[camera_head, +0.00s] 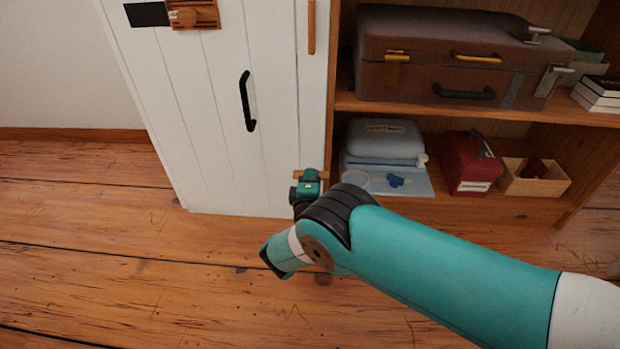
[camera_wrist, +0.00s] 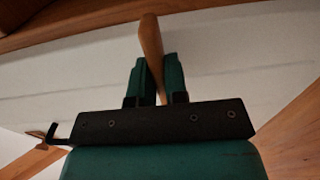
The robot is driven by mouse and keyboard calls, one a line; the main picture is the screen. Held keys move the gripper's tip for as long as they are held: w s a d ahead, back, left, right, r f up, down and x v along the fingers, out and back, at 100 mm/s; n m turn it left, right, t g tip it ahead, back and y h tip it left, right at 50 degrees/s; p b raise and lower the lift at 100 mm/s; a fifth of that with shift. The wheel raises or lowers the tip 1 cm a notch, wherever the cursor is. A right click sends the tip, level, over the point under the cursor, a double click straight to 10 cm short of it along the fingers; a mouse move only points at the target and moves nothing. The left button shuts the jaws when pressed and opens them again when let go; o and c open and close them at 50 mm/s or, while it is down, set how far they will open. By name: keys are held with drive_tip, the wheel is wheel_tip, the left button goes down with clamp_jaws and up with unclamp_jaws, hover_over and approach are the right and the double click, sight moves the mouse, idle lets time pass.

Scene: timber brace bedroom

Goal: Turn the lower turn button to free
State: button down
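The lower turn button (camera_head: 298,174) is a small wooden bar low on the right edge of the white cabinet door (camera_head: 222,150). In the head view it lies about level, mostly hidden behind my gripper (camera_head: 308,178). In the wrist view the turn button (camera_wrist: 150,40) stands between the two green fingers of my gripper (camera_wrist: 156,78). The fingers appear to touch it on both sides, and its end sticks out past the fingertips. The upper turn button (camera_head: 311,27) is a similar wooden bar, standing upright near the top right of the door.
To the right, an open shelf (camera_head: 470,110) holds a brown suitcase (camera_head: 450,65), a red box (camera_head: 470,165) and a wooden tray (camera_head: 535,185). The floor in front is clear.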

drive_tip(key=shift+m, duration=0.4)
drive_tip(key=m+p, duration=0.1)
drive_tip(key=m, duration=0.2)
drive_tip(key=shift+m, duration=0.4)
drive_tip(key=m+p, duration=0.1)
drive_tip(key=m, duration=0.3)
drive_tip(key=m+p, duration=0.2)
drive_tip(key=m, duration=0.3)
drive_tip(key=m+p, duration=0.1)
drive_tip(key=m, duration=0.3)
drive_tip(key=shift+m, duration=0.3)
drive_tip(key=c, duration=1.1)
unclamp_jaws()
drive_tip(key=shift+c, duration=0.2)
